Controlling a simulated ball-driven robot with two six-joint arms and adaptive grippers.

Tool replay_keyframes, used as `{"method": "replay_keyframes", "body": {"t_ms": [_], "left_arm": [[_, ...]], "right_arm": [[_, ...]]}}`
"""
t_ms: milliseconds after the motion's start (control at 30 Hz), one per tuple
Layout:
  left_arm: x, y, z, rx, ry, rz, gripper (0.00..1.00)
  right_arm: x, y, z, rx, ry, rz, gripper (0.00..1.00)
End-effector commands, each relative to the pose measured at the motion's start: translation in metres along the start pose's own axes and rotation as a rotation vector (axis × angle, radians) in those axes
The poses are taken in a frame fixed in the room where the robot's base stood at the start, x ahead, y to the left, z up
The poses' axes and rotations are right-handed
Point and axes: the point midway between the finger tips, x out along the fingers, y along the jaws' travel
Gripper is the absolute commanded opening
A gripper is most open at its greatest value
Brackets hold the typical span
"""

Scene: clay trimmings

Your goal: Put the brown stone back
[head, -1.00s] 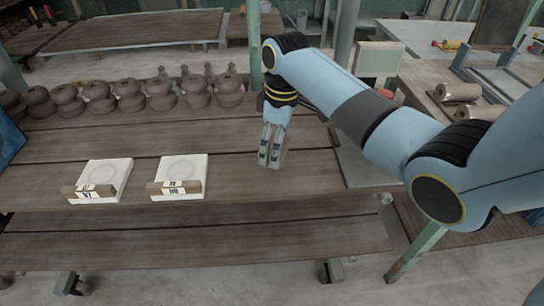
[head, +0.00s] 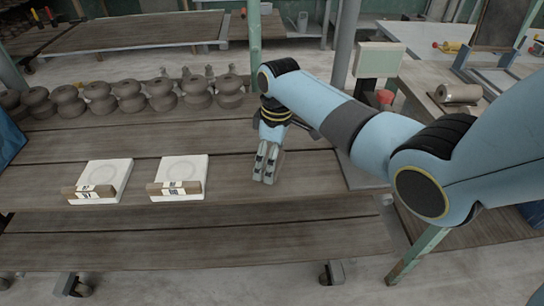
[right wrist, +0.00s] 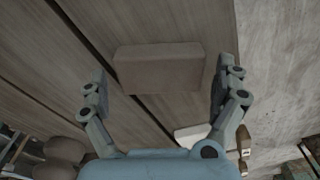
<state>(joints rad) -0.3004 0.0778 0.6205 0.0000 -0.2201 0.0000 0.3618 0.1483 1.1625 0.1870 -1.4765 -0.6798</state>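The brown stone, a grey-brown block (right wrist: 158,70), is between the widely spaced fingers of my right gripper (right wrist: 162,85) in the right wrist view. In the head view my right gripper (head: 266,178) points down over the bare right part of the wooden table (head: 320,172), right of the white tiles. I cannot make the stone out there, nor tell its height above the wood. My left gripper is not in view.
Two white tiles with labelled brown strips, a left one (head: 104,172) and a right one (head: 183,167), lie near the table's front edge. Several dark clay pieces (head: 130,97) line the back. A green post (head: 254,45) stands behind. The wood around the gripper is clear.

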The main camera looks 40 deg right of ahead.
Motion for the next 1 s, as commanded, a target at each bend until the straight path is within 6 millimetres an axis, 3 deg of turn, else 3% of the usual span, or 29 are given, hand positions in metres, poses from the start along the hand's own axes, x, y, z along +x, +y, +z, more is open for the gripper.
{"method": "replay_keyframes", "body": {"t_ms": [367, 800, 1000], "left_arm": [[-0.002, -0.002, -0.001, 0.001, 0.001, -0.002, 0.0], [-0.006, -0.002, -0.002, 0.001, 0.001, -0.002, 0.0], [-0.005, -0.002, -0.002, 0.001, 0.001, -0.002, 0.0]], "right_arm": [[-0.01, 0.001, -0.001, 0.0, 0.002, 0.002, 1.0], [-0.1, 0.001, -0.001, 0.0, 0.003, 0.003, 1.0], [-0.12, 0.0, 0.0, 0.0, 0.0, 0.0, 1.0]]}}
